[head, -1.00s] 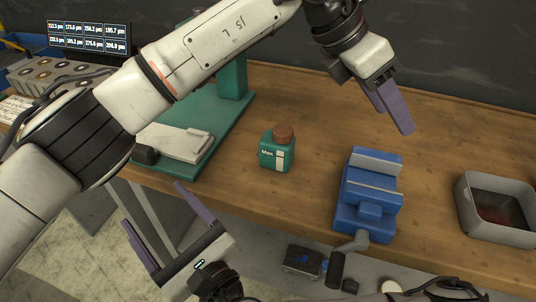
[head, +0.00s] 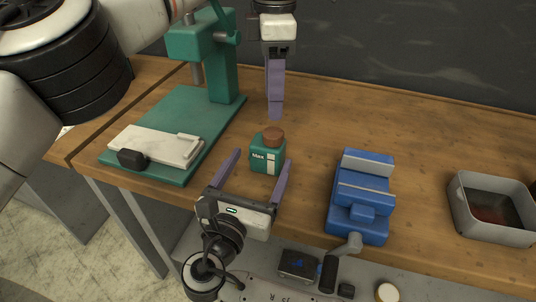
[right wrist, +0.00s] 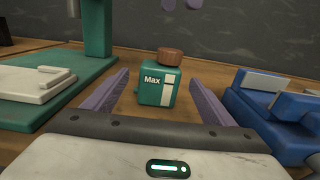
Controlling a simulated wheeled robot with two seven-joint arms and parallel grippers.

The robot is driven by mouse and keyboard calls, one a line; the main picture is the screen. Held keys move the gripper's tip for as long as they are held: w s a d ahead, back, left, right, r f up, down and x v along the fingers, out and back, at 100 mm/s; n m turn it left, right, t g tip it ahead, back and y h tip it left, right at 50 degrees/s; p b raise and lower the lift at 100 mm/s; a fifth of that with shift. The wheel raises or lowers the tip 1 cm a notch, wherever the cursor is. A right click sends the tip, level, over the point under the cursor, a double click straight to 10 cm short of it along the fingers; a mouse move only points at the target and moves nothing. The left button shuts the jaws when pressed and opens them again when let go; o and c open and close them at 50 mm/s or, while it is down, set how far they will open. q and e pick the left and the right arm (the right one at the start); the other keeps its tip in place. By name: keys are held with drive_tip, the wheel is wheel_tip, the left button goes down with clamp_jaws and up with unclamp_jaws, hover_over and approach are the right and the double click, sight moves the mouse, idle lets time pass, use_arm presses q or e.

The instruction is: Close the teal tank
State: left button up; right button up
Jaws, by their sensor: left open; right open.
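The teal tank (head: 265,159) stands upright on the wooden bench, with a "Max" label on its front. A brown round cap (head: 273,136) sits on top of it; I cannot tell how firmly it is seated. My right gripper (head: 263,157) is open, with its purple fingers reaching toward the tank from the front, one on either side. In the right wrist view the tank (right wrist: 157,88) stands between and just beyond the fingertips, apart from them. My left gripper (head: 275,115) hangs pointing down above and behind the cap, empty; its fingers overlap in this view.
A blue vise (head: 362,205) stands to the right of the tank, its handle at the bench's front edge. A grey open bin (head: 490,232) is further right. A green press (head: 150,125) with a pale block stands on the left. Bench behind the tank is clear.

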drive_tip(key=x, duration=1)
